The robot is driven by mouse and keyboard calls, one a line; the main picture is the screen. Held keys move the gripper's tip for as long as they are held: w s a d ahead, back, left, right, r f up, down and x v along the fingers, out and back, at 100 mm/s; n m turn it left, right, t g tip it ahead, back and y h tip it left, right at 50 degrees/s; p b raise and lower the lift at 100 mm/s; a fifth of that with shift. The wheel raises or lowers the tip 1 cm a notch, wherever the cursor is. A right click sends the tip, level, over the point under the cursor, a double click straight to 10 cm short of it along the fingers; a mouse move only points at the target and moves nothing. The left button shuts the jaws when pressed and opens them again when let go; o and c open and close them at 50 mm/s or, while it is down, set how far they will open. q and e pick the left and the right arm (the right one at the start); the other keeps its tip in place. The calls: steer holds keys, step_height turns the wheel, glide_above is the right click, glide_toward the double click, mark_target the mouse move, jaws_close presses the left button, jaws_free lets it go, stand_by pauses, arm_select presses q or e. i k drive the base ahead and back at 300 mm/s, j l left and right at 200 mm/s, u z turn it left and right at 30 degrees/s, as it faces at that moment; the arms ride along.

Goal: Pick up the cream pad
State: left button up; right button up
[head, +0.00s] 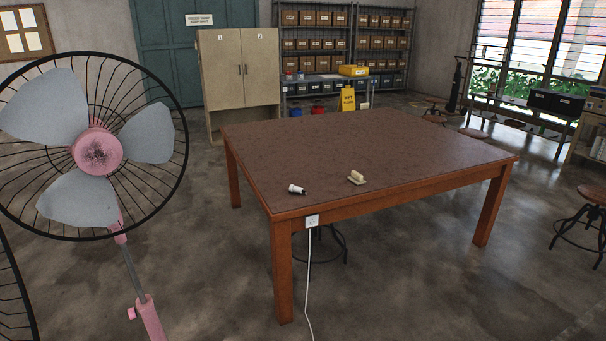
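A small cream pad (357,178) lies on the brown table (380,135), near its front edge and left of the middle of that edge. It looks like a flat piece with a raised, lighter part on top; it is too small to make out more. A small white and black object (296,189) lies to its left on the same table, apart from it. Neither of my grippers shows in the head view.
A pink and grey fan (98,152) stands close on the left. A white cord (309,270) hangs from a socket (312,221) on the table's front edge. Stools (590,195) stand at right and under the table. Most of the tabletop is clear. A cabinet (240,70) stands behind.

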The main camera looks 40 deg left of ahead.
mark_target(355, 177)
steer(key=i+u, duration=0.5)
steer(key=u, duration=0.2)
steer(key=i+l+u, duration=0.15)
steer(key=u, duration=0.25)
steer(key=i+u, duration=0.1)
steer(key=u, duration=1.3)
steer(key=z, duration=1.35)
steer(key=i+z, duration=0.4)
steer(key=i, duration=1.15)
